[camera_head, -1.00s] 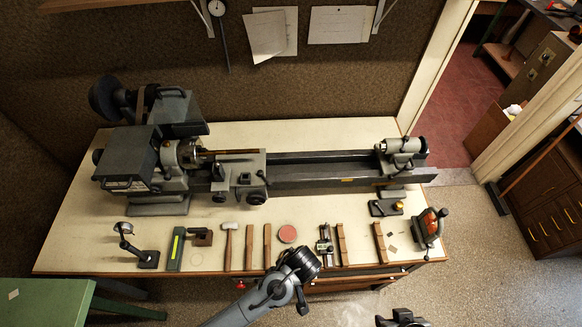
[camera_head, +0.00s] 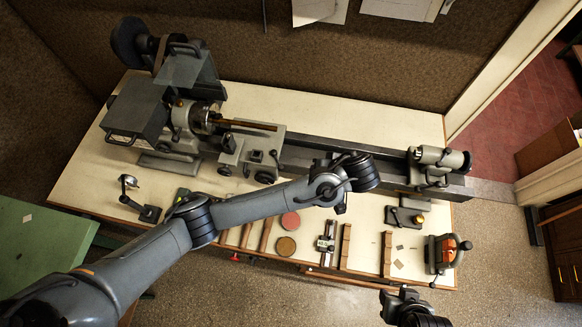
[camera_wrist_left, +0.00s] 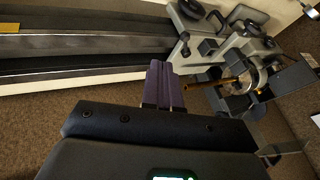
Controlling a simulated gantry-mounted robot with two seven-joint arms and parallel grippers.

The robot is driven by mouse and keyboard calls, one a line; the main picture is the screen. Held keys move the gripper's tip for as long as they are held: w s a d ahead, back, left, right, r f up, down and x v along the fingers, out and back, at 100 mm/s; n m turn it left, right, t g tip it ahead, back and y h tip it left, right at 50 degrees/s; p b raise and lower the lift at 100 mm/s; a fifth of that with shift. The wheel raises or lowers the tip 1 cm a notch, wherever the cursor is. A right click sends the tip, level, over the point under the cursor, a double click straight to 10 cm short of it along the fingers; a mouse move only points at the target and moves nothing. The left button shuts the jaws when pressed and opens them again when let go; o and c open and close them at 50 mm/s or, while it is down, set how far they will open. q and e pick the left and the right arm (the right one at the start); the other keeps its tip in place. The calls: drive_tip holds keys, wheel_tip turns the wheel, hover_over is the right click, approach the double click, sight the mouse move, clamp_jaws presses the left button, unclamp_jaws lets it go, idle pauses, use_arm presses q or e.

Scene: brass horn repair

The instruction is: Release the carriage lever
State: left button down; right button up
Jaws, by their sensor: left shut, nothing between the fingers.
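The grey lathe carriage (camera_head: 247,155) sits on the bed beside the chuck, with handwheels along its front. A small dark lever (camera_head: 276,157) shows at its right side; in the left wrist view it seems to be the dark-knobbed piece (camera_wrist_left: 185,47) at the carriage's left edge. My left arm reaches across the bench, and its wrist hangs over the bed, right of the carriage. In the left wrist view my left gripper (camera_wrist_left: 164,66) has its purple fingers shut and empty, apparently short of the lever. Contact is not visible. Only part of my right arm shows at the bottom edge.
The headstock (camera_head: 142,112) stands left of the carriage, the tailstock (camera_head: 440,163) at the bed's right end.

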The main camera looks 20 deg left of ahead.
sight(277, 162)
use_arm(q)
drive_tip(key=shift+f, duration=0.1)
drive_tip(key=w+a+f+b, duration=0.1)
drive_tip(key=a+f+b, duration=0.2)
drive_tip(key=a+f, duration=0.5)
drive_tip(key=shift+w+a+f+b, duration=0.35)
drive_tip(key=shift+w+a+f, duration=0.05)
idle(0.4)
idle(0.4)
